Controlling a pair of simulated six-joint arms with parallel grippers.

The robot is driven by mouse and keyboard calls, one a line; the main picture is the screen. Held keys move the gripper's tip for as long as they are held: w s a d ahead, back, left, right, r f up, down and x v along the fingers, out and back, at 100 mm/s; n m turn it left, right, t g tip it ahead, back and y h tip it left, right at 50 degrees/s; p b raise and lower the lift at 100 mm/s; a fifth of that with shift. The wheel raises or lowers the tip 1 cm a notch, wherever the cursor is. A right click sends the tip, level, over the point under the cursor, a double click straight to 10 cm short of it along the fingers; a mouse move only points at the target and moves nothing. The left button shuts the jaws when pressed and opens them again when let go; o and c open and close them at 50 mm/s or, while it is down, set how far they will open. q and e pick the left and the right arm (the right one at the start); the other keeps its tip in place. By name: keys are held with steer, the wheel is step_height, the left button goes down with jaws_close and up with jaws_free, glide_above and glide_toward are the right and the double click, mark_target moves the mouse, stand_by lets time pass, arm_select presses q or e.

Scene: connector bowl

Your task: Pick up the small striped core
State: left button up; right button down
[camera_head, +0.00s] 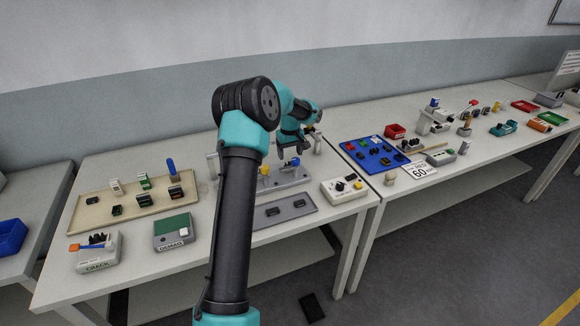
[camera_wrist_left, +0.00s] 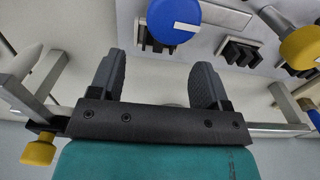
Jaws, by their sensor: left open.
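In the left wrist view, dark blocks with pale stripes lie beyond my fingers: one (camera_wrist_left: 148,40) partly hidden under a round blue knob (camera_wrist_left: 173,20), one (camera_wrist_left: 239,51) to its right, and another (camera_wrist_left: 298,71) near a yellow knob (camera_wrist_left: 302,47). I cannot tell which, if any, is the small striped core. My left gripper (camera_wrist_left: 157,76) is open, with nothing seen between its fingers. In the head view my left gripper (camera_head: 292,141) hangs over the back of the near table, above a grey fixture (camera_head: 288,178) with blue and yellow knobs. My right gripper is not in view.
A grey tray (camera_head: 284,220) with dark pieces lies in front of the fixture. A beige tray (camera_head: 95,211) is at left, with a DEMAG box (camera_head: 173,232) and CRACK box (camera_head: 98,253) nearby. A white control box (camera_head: 344,189) and blue tray (camera_head: 373,155) are at right.

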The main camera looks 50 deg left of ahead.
mark_target(290, 163)
arm_select(q)
steer(key=shift+w+a+f, duration=0.1)
steer(key=shift+a+f, duration=0.05)
steer(key=shift+f, duration=2.2)
steer(key=shift+c, duration=0.3)
steer(key=c, duration=1)
steer(key=shift+o, duration=0.2)
step_height(290, 163, up, 10)
